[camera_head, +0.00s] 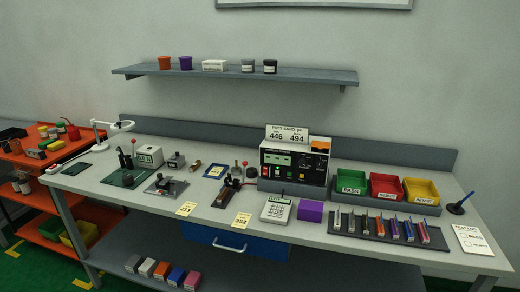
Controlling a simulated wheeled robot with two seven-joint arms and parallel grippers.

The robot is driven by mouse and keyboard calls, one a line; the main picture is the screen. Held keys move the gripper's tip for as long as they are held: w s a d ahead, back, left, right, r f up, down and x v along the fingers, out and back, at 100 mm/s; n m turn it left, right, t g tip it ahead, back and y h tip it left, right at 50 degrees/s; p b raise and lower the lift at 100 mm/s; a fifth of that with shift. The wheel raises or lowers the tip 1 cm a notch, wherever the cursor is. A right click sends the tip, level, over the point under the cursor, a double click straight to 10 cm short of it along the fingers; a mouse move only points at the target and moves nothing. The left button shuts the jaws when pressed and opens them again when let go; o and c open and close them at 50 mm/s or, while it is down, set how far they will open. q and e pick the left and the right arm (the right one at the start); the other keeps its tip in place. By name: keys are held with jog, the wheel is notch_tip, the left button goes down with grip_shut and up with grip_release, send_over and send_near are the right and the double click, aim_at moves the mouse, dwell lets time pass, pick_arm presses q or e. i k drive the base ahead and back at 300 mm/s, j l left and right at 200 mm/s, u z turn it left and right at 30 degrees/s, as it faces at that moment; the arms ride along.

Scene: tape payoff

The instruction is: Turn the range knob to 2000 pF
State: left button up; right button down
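A card reading "PASS BAND pF 446 494" (287,134) stands on top of the instrument. Neither of my grippers is in view.
Green (351,181), red (386,187) and yellow (422,191) bins stand right of the instrument. A white keypad-like box (276,209) and a purple block (311,211) sit before it. A rack of several coloured pieces (388,228) lies near the front edge.

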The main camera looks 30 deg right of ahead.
aim_at(302, 162)
jog(key=z, duration=1.3)
